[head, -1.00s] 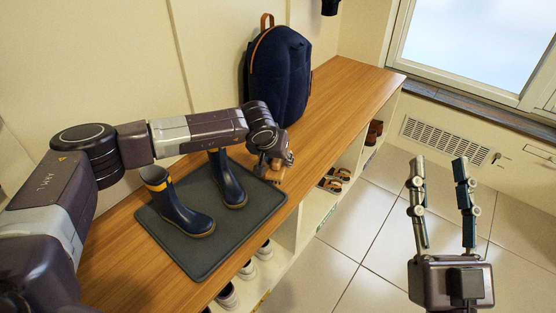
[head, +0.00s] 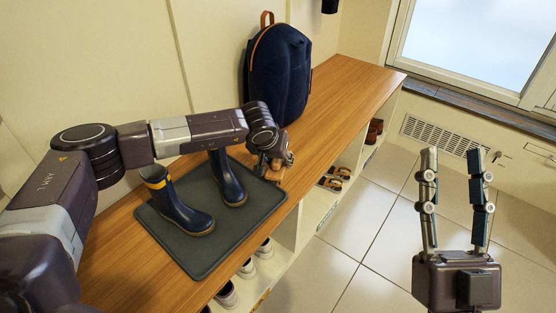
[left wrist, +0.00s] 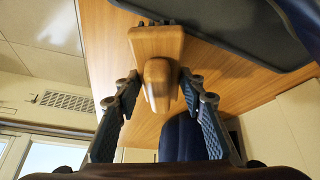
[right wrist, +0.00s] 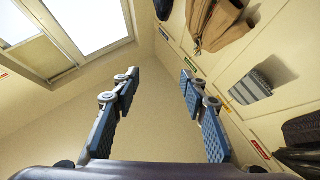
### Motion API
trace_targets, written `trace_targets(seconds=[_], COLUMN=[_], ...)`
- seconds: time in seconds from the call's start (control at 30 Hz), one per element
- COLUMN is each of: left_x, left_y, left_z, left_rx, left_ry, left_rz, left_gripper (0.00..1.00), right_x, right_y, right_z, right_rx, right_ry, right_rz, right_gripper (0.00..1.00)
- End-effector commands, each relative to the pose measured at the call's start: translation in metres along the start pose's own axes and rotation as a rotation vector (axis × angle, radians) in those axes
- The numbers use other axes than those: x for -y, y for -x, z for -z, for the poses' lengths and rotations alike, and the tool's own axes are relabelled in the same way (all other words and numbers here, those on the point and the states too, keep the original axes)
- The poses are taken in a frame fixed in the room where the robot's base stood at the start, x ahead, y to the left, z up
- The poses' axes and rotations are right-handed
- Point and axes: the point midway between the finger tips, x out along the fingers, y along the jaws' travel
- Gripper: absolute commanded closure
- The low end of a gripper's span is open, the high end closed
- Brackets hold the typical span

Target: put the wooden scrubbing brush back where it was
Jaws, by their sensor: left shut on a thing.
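The wooden scrubbing brush (left wrist: 157,44) is a tan block with a rounded knob. My left gripper (left wrist: 158,84) is shut on the knob, one finger on each side. In the head view the brush (head: 274,174) is mostly hidden by the left gripper (head: 272,158), over the bench near its front edge and just right of the dark boot mat (head: 190,255). I cannot tell whether its bristles touch the bench. My right gripper (head: 454,153) is open and empty over the floor; the right wrist view also shows it (right wrist: 158,80) with nothing between its fingers.
Navy boots with yellow bands (head: 178,204) (head: 227,181) stand on the mat. A blue backpack (head: 279,75) stands farther back on the wooden bench (head: 345,88). Shoes (head: 264,250) and sandals (head: 335,178) sit in cubbies below. The tiled floor (head: 350,235) is clear.

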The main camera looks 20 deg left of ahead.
Motion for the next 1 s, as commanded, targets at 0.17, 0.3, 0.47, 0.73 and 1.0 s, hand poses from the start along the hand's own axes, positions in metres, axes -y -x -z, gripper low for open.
trace_targets(seconds=[0.17, 0.3, 0.47, 0.73, 1.0], left_x=[0.000, 0.000, 0.000, 0.000, -0.001], left_y=[-0.001, -0.001, -0.001, 0.000, 0.011], left_z=[0.000, -0.001, -0.001, 0.000, 0.006], left_rx=[-0.001, 0.000, 0.000, 0.000, -0.001], left_ry=[0.000, 0.000, 0.000, 0.000, 0.000], left_rz=[0.000, 0.000, 0.000, 0.000, 0.000], left_gripper=[0.93, 0.57, 0.45, 0.45, 0.45], right_x=[0.001, 0.001, 0.001, 0.001, -0.003], right_y=[0.001, 0.001, 0.001, 0.001, 0.004], right_z=[0.004, 0.005, 0.004, 0.002, -0.035], right_rx=[-0.019, -0.024, -0.021, -0.010, 0.172], right_ry=[-0.002, -0.003, -0.003, -0.004, 0.002], right_rz=[0.001, 0.001, 0.001, 0.000, -0.008], right_gripper=[0.60, 0.60, 0.60, 0.60, 0.60])
